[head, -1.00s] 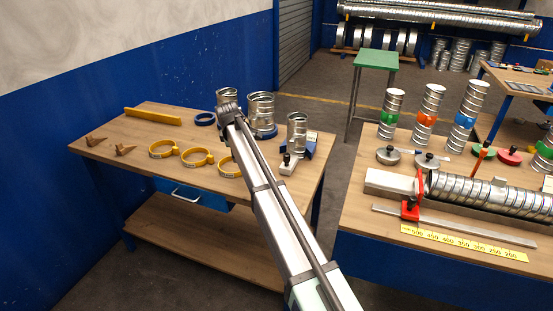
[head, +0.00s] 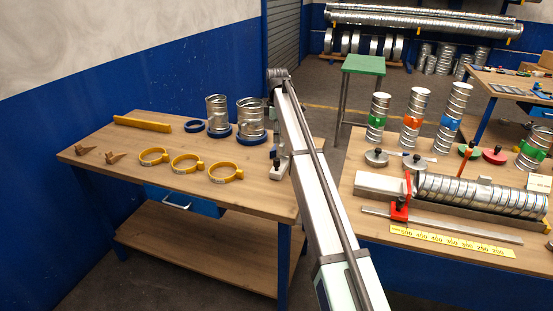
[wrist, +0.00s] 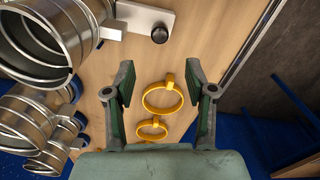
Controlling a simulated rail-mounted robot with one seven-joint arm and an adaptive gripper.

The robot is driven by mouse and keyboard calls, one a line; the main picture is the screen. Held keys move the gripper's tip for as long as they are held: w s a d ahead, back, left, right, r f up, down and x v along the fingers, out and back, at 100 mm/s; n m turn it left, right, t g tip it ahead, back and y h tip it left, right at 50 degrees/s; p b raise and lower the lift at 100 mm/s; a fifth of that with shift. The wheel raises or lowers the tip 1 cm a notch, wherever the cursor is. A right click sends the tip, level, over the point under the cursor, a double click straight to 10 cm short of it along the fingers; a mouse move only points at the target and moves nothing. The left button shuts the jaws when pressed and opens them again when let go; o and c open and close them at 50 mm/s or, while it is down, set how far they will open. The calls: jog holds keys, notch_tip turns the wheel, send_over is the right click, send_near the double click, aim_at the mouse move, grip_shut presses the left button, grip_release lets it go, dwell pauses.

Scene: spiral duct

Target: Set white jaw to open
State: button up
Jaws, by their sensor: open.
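The white jaw (head: 279,172) is a small pale block with a dark knob on the right end of the left bench, partly behind my arm in the head view. In the wrist view, a pale plate (wrist: 143,18) with a round black knob (wrist: 159,35) sits at the top, beside a spiral duct piece (wrist: 45,35). My gripper (wrist: 160,88) is open and empty, its green-padded fingers apart above the bench. The knob is beyond the fingertips in that view, not between them. In the head view, my arm hides the fingers and the duct piece beside the jaw.
Yellow ring clamps (head: 187,163) lie on the left bench (head: 130,180). Two duct pieces (head: 250,115) stand on blue bases there. The right bench carries a long spiral duct (head: 480,193), a red clamp (head: 399,211) and upright ducts. A green-topped stool (head: 363,66) stands behind.

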aim_at(277, 159)
notch_tip(277, 159, down, 12)
jog(key=p, duration=0.3)
grip_shut()
